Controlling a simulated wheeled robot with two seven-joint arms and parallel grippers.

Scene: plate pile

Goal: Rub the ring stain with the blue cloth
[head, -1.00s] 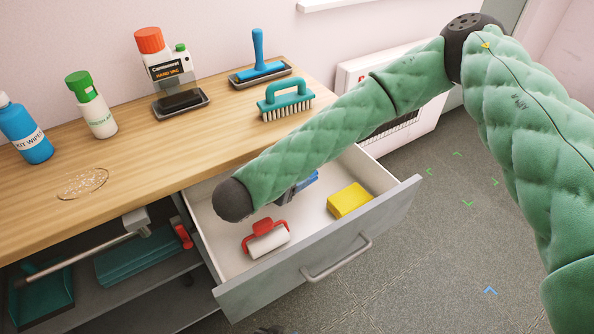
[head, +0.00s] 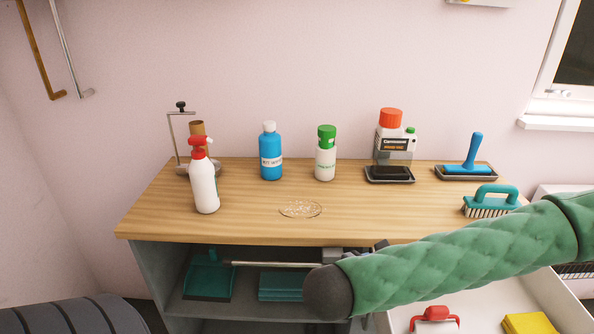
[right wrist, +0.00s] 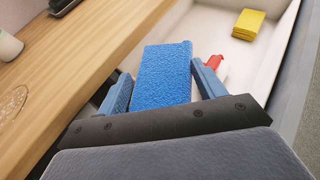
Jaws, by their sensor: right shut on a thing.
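The ring stain (head: 301,209) is a pale, speckled ring on the front middle of the wooden worktop. Part of it shows at the left edge of the right wrist view (right wrist: 13,103). The blue cloth (right wrist: 163,72) is a textured blue block between the two fingers of my right gripper (right wrist: 161,84), which is shut on it. The cloth is off to the right of the stain in that view, apart from it. In the head view my right forearm hides the gripper and cloth. My left gripper is not in view.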

